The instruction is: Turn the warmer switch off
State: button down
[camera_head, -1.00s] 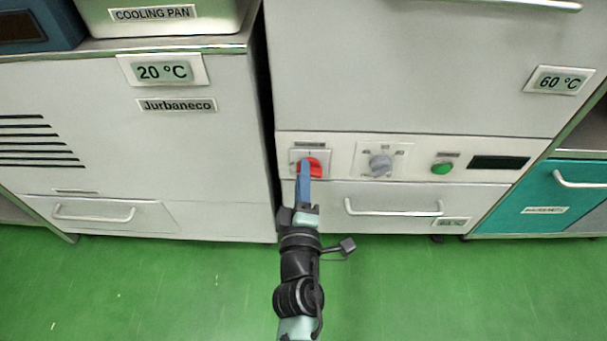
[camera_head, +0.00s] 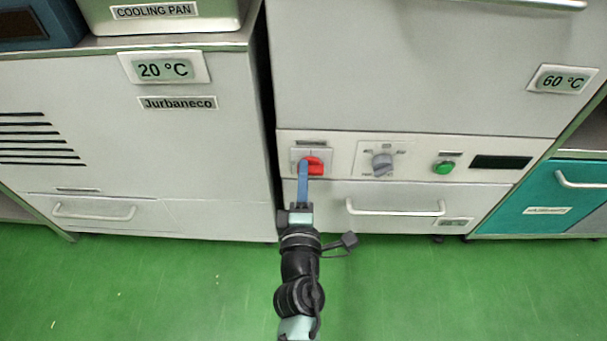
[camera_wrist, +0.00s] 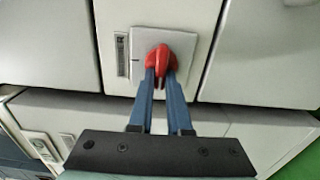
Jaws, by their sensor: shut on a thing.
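The red rotary switch (camera_head: 314,166) sits on a pale square plate at the left end of the warmer's control panel. In the wrist view the red knob (camera_wrist: 160,60) shows between the tips of two blue fingers. My gripper (camera_head: 303,168) reaches up to it from below, and its fingers are shut on the knob. In the wrist view my gripper (camera_wrist: 161,75) has a finger on each side of the knob's handle. The fingers hide part of the knob, and the small label beside the plate is too small to read.
Right of the switch are a grey dial (camera_head: 382,163), a green button (camera_head: 444,167) and a dark display (camera_head: 499,162). A drawer handle (camera_head: 395,208) protrudes below. The Jurbaneco cabinet (camera_head: 215,135) stands left, across a narrow gap. Green floor lies open in front.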

jog(key=shift+f, duration=0.1)
jog(key=c, duration=0.9)
grip_release()
jog(key=shift+o, duration=0.2)
jog(key=s, duration=1.3)
